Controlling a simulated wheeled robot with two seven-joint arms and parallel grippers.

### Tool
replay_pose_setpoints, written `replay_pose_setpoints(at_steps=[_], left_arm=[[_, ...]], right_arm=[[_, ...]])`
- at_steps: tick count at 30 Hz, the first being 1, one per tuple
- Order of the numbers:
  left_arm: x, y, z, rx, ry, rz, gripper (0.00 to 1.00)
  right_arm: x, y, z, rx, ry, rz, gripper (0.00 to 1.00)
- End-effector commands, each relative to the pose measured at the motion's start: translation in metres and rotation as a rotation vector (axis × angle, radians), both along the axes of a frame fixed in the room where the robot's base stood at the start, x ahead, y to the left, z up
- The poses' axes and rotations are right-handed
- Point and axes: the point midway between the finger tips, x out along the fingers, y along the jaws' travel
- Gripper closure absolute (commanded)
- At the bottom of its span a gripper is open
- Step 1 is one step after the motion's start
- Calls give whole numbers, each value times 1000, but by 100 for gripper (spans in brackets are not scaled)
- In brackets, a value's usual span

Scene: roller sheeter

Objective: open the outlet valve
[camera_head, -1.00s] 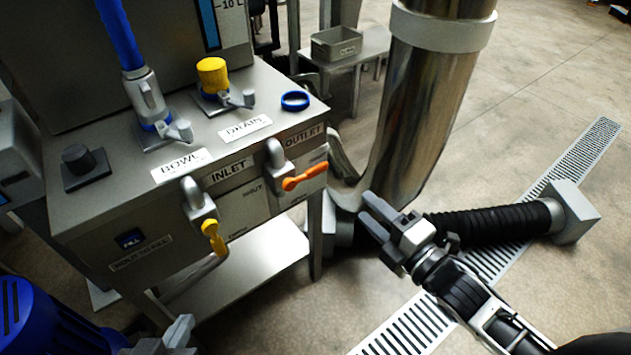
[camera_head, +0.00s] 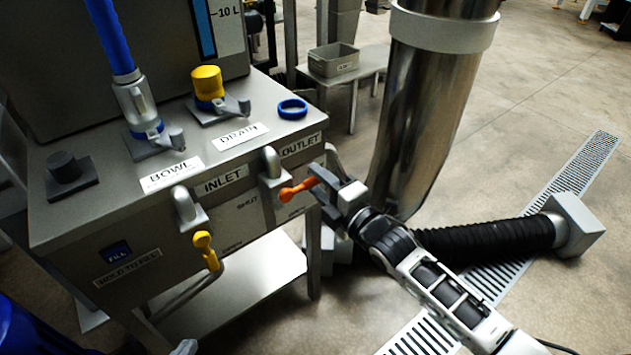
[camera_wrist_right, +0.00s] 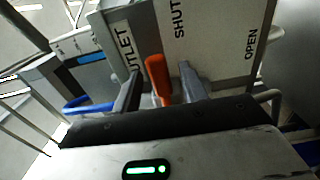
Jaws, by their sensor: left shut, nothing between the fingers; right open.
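The outlet valve's orange handle (camera_head: 298,190) lies roughly sideways below the OUTLET label (camera_head: 301,145) on the machine's front panel. My right gripper (camera_head: 318,184) is open at the handle's right end. In the right wrist view the orange handle (camera_wrist_right: 158,78) stands between the two open fingers (camera_wrist_right: 160,88); I cannot tell whether either finger touches it. SHUT (camera_wrist_right: 179,18) and OPEN (camera_wrist_right: 251,44) labels show on the panel there. Only a grey tip of my left gripper (camera_head: 185,347) shows at the bottom edge; it is shut and empty, away from the valve.
The inlet valve's yellow handle (camera_head: 206,250) hangs left of the outlet valve. A steel column (camera_head: 420,120) and a black corrugated hose (camera_head: 490,236) stand close to my right arm. A lower shelf (camera_head: 235,285) lies under the panel. A blue ring (camera_head: 292,109) rests on top.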

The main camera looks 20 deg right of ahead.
Motion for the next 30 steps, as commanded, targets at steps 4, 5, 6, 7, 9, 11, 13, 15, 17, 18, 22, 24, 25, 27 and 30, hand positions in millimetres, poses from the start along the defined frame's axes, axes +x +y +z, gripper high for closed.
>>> replay_pose_setpoints(at_steps=[4,5,6,7,9,11,13,15,17,18,22,24,25,27,30], left_arm=[[1,-1,-3,0,5,-3,100],[1,-1,-3,0,7,-4,100],[1,-1,-4,0,9,-5,100],[0,-1,-4,1,10,-5,100],[0,-1,-4,1,11,-5,100],[0,-1,-4,2,10,-6,100],[0,-1,-4,2,11,-7,100],[0,-1,-4,3,10,-7,100],[0,-1,-4,3,10,-7,100],[0,-1,-4,3,8,-8,100],[0,-1,-4,3,6,-8,100],[1,-1,-4,3,6,-8,100],[1,-1,-3,2,5,-7,100],[1,-1,-3,3,4,-7,100],[1,0,0,3,-1,-6,100]], right_arm=[[12,4,0,0,-1,0,57],[13,5,0,0,0,0,57],[14,5,0,0,0,0,57],[15,5,0,0,-1,0,57],[15,5,0,0,0,0,57],[15,5,0,0,0,0,57],[15,5,0,0,0,0,57],[15,5,0,0,0,0,66],[15,5,0,0,0,0,82],[15,5,0,0,0,0,93],[15,5,0,0,0,0,100],[14,5,0,2,1,-1,100],[14,5,0,5,2,-1,100],[14,3,-1,13,6,-4,100],[12,-1,-3,37,16,-12,100]])
